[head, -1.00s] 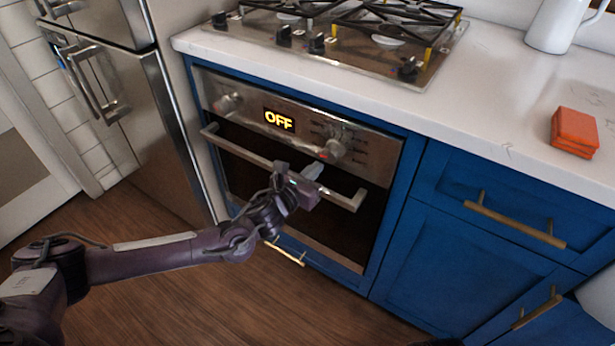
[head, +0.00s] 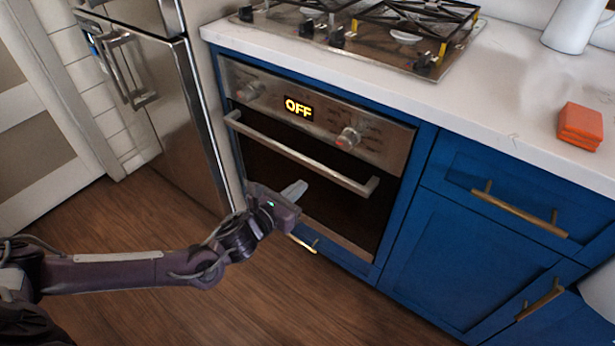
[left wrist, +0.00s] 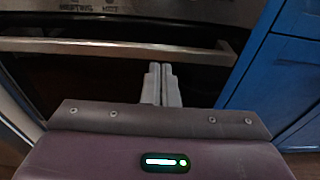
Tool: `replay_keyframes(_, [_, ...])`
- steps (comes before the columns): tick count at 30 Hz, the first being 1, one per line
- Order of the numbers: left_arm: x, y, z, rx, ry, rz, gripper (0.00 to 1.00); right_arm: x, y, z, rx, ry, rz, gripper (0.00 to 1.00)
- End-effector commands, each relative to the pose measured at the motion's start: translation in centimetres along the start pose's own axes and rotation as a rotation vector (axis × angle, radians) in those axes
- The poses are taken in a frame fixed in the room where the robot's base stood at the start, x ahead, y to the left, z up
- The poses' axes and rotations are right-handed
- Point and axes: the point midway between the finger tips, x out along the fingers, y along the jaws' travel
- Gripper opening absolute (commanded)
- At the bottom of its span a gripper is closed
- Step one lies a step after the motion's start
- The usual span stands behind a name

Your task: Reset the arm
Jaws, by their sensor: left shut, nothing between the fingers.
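My left gripper (head: 295,190) is shut and empty in the head view, in front of the oven door and below its handle. Its closed grey fingers also show in the left wrist view (left wrist: 161,84), side by side and pointing toward the oven. My left arm reaches in from the left edge. The oven (head: 310,195) has a dark glass door that is closed, a steel handle (head: 300,155) and a display reading OFF. The handle also crosses the left wrist view (left wrist: 110,46), beyond the fingers and apart from them. My right gripper is not in view.
A steel fridge (head: 165,110) stands left of the oven. Blue cabinets (head: 470,260) with brass handles are at the right. Above are a white counter (head: 500,105), a gas cooktop (head: 400,40), a stack of orange squares (head: 580,125) and a white jug (head: 572,25). Wooden floor (head: 150,220) is clear.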

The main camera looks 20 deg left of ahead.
Motion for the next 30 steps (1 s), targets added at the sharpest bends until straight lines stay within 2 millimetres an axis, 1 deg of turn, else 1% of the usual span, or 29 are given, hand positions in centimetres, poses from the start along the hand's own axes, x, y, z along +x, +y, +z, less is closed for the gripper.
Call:
replay_keyframes(3, [-0.6, 0.0, -0.1, -0.001, 0.0, 0.0, 0.0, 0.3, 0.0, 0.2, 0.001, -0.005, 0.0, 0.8])
replay_keyframes(8, [-0.6, -0.1, -0.1, -0.007, 0.001, 0.0, 0.0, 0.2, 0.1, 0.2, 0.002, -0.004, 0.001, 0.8])
replay_keyframes(11, [-0.4, -0.9, -0.7, -0.089, 0.022, 0.008, 0.0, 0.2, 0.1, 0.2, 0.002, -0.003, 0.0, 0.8])
replay_keyframes(13, [-0.2, -2.0, -1.8, -0.233, 0.06, 0.029, 0.0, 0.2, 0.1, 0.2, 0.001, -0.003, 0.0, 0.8])
replay_keyframes(14, [-0.1, -2.7, -2.3, -0.319, 0.081, 0.043, 0.0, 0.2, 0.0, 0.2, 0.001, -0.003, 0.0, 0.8])
replay_keyframes(17, [-0.2, -4.9, -4.9, -0.675, 0.17, 0.131, 0.0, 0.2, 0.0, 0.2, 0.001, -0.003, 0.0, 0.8])
replay_keyframes(18, [-0.3, -5.7, -6.1, -0.835, 0.206, 0.184, 0.0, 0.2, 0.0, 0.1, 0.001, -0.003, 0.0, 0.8])
replay_keyframes(20, [-0.9, -6.7, -7.9, -1.074, 0.255, 0.279, 0.0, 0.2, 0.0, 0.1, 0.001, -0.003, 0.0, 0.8])
replay_keyframes(21, [-1.4, -7.2, -9.2, -1.229, 0.282, 0.353, 0.0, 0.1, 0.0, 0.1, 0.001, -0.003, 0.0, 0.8])
replay_keyframes(22, [-1.9, -7.6, -10.1, -1.345, 0.3, 0.414, 0.0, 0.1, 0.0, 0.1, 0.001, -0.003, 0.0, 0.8])
replay_keyframes(24, [-3.5, -8.1, -12.5, -1.604, 0.328, 0.576, 0.0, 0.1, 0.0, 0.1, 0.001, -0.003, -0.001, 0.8])
replay_keyframes(26, [-5.1, -8.5, -14.6, -1.811, 0.335, 0.735, 0.0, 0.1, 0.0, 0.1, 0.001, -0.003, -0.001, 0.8])
replay_keyframes(27, [-6.3, -8.7, -15.9, -1.931, 0.33, 0.844, 0.0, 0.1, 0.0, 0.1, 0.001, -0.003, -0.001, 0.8])
replay_keyframes(29, [-8.2, -8.8, -17.8, -2.086, 0.309, 1.007, 0.0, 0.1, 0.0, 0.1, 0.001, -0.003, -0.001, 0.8])
replay_keyframes(30, [-9.5, -8.9, -18.9, -2.171, 0.288, 1.112, 0.0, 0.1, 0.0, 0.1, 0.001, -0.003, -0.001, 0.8])
